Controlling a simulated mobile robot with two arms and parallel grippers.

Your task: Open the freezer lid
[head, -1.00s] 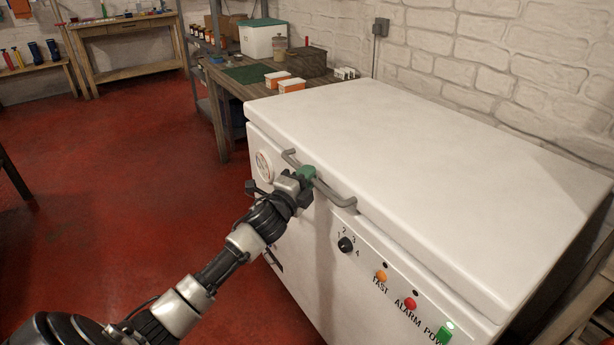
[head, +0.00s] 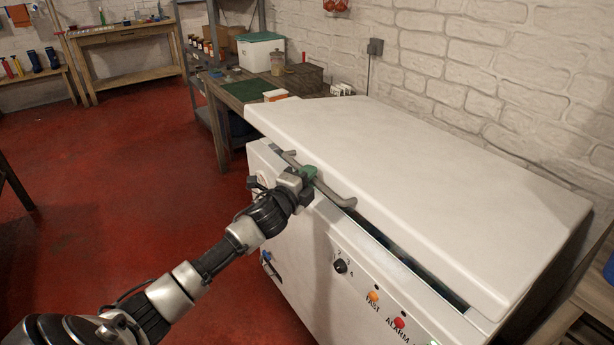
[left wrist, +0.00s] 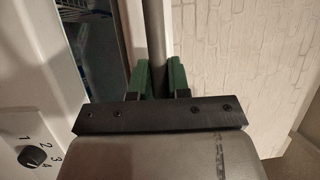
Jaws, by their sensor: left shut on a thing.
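The white chest freezer (head: 310,255) stands at the right in the head view. Its lid (head: 420,185) is raised a little at the front, and a dark gap shows between lid and body. My left gripper (head: 306,173) is shut on the grey bar handle (head: 335,194) at the lid's front edge. In the left wrist view the green fingers (left wrist: 156,78) sit on both sides of the handle bar (left wrist: 155,35). The freezer's inside (left wrist: 88,25) shows partly at the upper left there. My right gripper is not in view.
A workbench (head: 235,90) with boxes and a green mat stands behind the freezer's left end. A white brick wall (head: 480,80) runs close behind the lid. A wooden table (head: 590,295) is at the right edge. Red floor (head: 130,190) is open at the left.

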